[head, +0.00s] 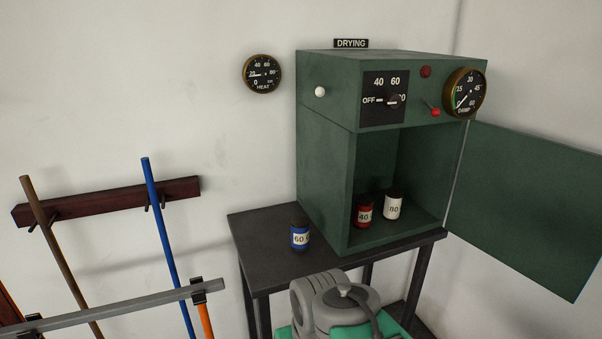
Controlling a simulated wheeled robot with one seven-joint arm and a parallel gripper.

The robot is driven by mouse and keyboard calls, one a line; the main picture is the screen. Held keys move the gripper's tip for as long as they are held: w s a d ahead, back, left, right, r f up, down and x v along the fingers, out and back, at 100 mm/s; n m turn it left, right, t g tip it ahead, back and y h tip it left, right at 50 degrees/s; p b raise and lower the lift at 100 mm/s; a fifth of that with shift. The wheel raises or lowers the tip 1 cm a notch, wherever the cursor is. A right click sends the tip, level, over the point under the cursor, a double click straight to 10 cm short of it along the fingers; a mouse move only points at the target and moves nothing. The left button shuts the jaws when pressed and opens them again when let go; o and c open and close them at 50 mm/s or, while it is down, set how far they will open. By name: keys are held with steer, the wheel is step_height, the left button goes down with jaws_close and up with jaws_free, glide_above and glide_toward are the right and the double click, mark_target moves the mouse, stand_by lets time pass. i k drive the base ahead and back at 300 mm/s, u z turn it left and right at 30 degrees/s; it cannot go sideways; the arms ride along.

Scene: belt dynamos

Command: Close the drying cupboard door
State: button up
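The drying cupboard (325,165) is a dark green box under a DRYING sign (351,43). It stands on a dark table in the head view. Its door (525,205) is a flat green panel, hinged on the right side and swung wide open to the right. The compartment is exposed. A red jar marked 40 (364,212) and a white jar marked 80 (393,206) stand inside on its floor. No handle shows on the door face in view. My gripper is not in view.
A blue jar marked 60 (300,236) stands on the table (262,260), left of the cupboard. A grey rounded shape with green below fills the bottom middle; I cannot tell whether it is mine. Poles, including a blue one (165,240), lean on a rack at left.

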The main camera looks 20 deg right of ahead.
mark_target(532, 203)
steer(key=k, duration=1.2)
steer(key=z, duration=0.7)
steer(key=i, duration=1.55)
steer(key=u, duration=0.7)
